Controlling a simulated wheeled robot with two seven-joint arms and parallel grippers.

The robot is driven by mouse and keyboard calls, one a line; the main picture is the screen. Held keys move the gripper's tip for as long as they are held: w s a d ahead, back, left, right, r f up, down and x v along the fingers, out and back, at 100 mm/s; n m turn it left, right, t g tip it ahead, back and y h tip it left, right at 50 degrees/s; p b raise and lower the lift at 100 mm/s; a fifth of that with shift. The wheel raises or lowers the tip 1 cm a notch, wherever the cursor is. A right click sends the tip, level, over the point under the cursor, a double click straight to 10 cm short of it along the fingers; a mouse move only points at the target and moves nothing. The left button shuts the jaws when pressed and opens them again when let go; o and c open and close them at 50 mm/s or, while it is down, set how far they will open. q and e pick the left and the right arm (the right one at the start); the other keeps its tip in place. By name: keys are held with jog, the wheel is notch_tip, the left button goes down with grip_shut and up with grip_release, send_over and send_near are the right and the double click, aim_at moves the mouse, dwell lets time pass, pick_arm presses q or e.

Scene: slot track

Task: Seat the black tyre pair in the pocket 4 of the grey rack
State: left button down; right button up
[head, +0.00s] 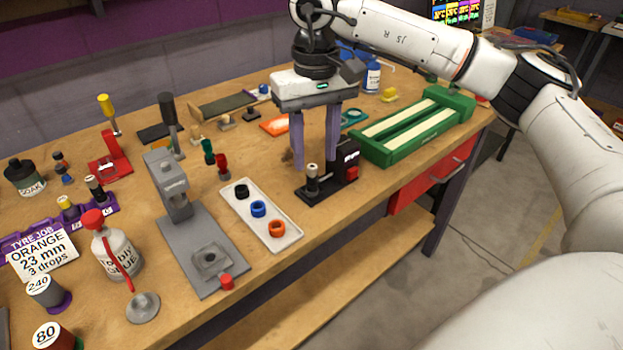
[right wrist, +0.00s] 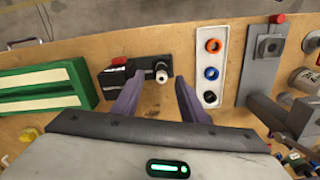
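A black tyre piece (head: 242,190) sits at the far end of a white tray (head: 276,226), in line with a blue one (head: 258,208) and an orange one (head: 277,227). The black piece also shows in the right wrist view (right wrist: 210,97); whether it is a pair is too small to tell. My right gripper (head: 314,162) points down with its purple fingers apart and empty. It is near a black fixture (head: 340,176) with a pale-topped post (right wrist: 161,72), to the right of the tray. I cannot make out a grey rack with numbered pockets. My left gripper is out of view.
A grey press (head: 200,250) stands left of the tray, and a glue bottle (head: 118,250) is further left. A green frame with pale strips (head: 415,125) lies at the right. A red drawer (head: 430,180) is below the bench edge.

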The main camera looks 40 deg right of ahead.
aim_at(312, 166)
jog(key=f, duration=0.4)
jog(key=shift+w+a+f, duration=0.1)
jog(key=shift+w+f, duration=0.2)
grip_shut()
jog(key=shift+r, duration=0.1)
